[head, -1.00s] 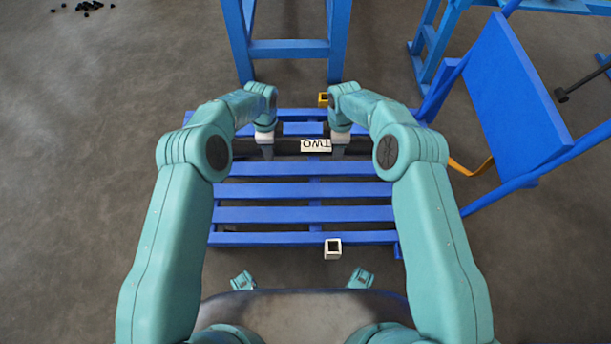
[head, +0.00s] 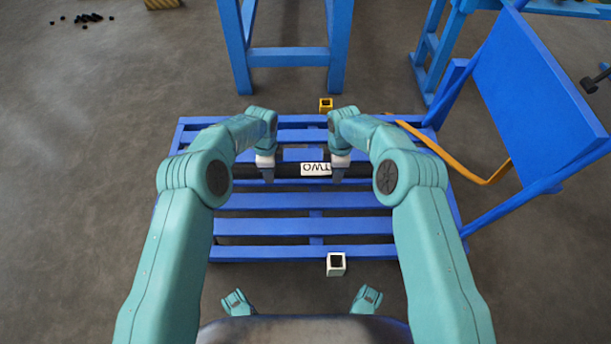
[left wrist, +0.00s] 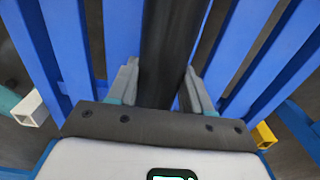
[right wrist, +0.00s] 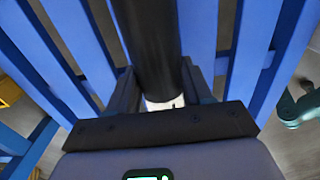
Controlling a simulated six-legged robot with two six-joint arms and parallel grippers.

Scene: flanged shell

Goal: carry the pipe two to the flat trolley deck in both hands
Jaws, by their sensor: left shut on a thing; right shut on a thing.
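Pipe two is a black pipe with a white "TWO" label (head: 316,169), lying crosswise over the blue slatted trolley deck (head: 300,200) in the head view. My left gripper (head: 267,177) is shut on the pipe left of the label. My right gripper (head: 338,177) is shut on it just right of the label. In the left wrist view the pipe (left wrist: 172,50) runs between the two fingers. In the right wrist view the pipe (right wrist: 150,45) is also between the fingers, with part of the label showing. I cannot tell whether the pipe touches the slats.
A blue stand (head: 288,57) is behind the deck. A yellow square tube end (head: 326,104) and a white one (head: 336,264) are at the deck's edges.

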